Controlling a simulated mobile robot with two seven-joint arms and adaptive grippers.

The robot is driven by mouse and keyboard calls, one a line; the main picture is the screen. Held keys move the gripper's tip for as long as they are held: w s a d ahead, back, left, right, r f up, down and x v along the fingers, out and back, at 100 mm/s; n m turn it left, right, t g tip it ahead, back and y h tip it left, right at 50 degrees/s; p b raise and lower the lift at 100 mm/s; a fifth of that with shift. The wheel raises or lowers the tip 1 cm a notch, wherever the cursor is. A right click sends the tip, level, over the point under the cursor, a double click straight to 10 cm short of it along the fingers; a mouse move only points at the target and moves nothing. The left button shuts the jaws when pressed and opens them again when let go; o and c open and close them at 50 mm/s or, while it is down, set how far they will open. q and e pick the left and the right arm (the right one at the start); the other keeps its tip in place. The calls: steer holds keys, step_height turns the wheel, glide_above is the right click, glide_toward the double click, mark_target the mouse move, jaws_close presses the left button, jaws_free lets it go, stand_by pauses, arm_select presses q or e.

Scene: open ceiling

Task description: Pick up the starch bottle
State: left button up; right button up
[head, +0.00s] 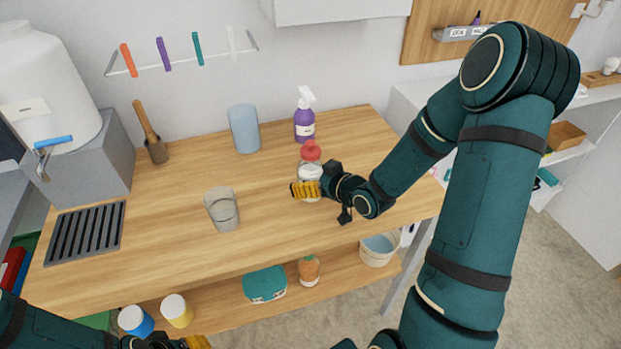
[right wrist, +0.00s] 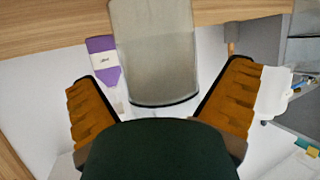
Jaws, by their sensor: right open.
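A bottle with a red cap (head: 311,151) and pale body stands on the wooden counter. A purple spray bottle (head: 304,124) with a white head stands behind it; no label is readable, so I cannot tell which is the starch. My right gripper (head: 305,190) is open, and one yellow finger covers the red-capped bottle's lower part. In the right wrist view, the purple bottle (right wrist: 103,62) is at left, and a pale, translucent cylinder (right wrist: 155,50), identity unclear, shows between the spread fingers. My left gripper (head: 196,342) is mostly cut off at the bottom edge.
A clear glass (head: 222,209) stands left of my right gripper, and a pale blue cylinder (head: 244,129) stands behind. A mortar with pestle (head: 150,135) and a white tank (head: 45,85) are farther left. A lower shelf holds a teal box (head: 265,284). The counter's front right is clear.

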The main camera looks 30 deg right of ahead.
mark_target(314, 146)
steer(key=shift+w+a+f, duration=0.1)
steer(key=shift+w+f, duration=0.1)
steer(key=shift+w, duration=0.3)
steer(key=c, duration=1.3)
steer(key=shift+r, duration=0.1)
step_height(314, 146, up, 10)
steer(key=p, duration=0.2)
steer(key=shift+p, duration=0.3)
